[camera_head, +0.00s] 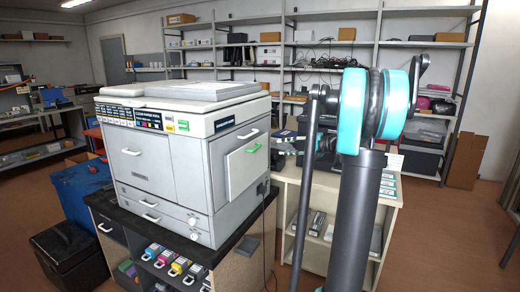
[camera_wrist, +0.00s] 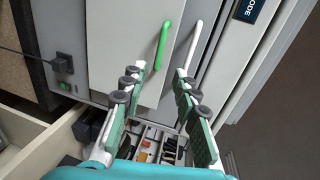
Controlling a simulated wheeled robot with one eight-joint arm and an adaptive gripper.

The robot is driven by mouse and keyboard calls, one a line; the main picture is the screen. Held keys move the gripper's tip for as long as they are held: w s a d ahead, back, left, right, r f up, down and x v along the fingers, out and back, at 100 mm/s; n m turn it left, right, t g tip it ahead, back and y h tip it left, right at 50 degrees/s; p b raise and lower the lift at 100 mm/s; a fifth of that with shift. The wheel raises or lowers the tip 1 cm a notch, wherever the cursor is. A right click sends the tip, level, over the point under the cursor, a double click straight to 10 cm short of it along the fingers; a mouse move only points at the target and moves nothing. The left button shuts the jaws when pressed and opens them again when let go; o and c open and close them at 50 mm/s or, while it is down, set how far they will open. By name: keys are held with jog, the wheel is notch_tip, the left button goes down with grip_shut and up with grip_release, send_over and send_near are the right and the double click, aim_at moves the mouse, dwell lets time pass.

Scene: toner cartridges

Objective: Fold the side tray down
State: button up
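The side tray (camera_head: 246,171) is a pale grey panel standing upright on the right side of the large printer (camera_head: 160,170). It carries a green handle (camera_head: 252,148) near its top edge. In the wrist view the side tray (camera_wrist: 118,45) fills the upper left, with its green handle (camera_wrist: 162,45) near its right edge. A white handle (camera_wrist: 193,48) shows beside it on the printer body. My gripper (camera_wrist: 157,73) is open, its two fingers spread, with the green handle ahead of the tips. Nothing is between the fingertips.
The printer stands on a dark-topped cabinet (camera_head: 150,232) with toner cartridges (camera_head: 166,258) in its shelf. A pale low shelf unit (camera_head: 297,222) stands to the right, behind my arm. A black power plug (camera_wrist: 63,63) and cord are left of the tray in the wrist view.

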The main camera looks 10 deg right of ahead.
jog(key=x, duration=1.1)
jog(key=shift+w+a, duration=0.2)
jog(key=shift+a, duration=0.15)
jog(key=shift+f, duration=0.1)
jog(key=shift+c, duration=0.5)
grip_shut()
